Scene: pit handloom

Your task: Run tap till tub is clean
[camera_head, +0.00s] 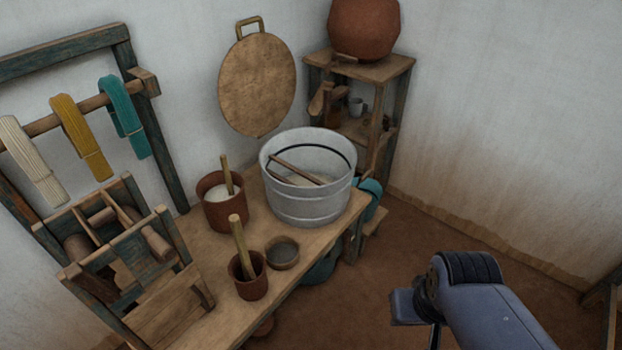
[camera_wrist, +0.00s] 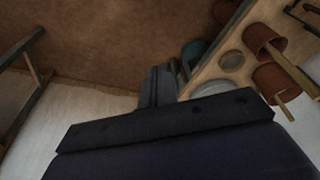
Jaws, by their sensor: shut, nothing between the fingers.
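A grey tub (camera_head: 310,208) stands upright on the wooden bench (camera_head: 190,235). A wooden stick lies inside it across pale contents; I cannot tell how clean its inside is. A sliver of pale rim, likely the tub (camera_wrist: 212,87), shows in the wrist view. A big clay pot (camera_head: 364,28) stands on a corner stand behind the tub. A small spout-like piece, perhaps the tap (camera_head: 345,58), is low on the pot's front; no water is visible. My gripper (camera_head: 402,306) is to the right of the bench, apart from the tub. It is shut and empty, and also shows in the wrist view (camera_wrist: 156,82).
Two clay pots with sticks, the larger (camera_head: 222,208) and the smaller (camera_head: 250,282), stand left of the tub, with a small bowl (camera_head: 283,252). A wooden frame (camera_head: 130,265) is on the bench's left. The floor (camera_head: 400,240) between bench and right wall is open.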

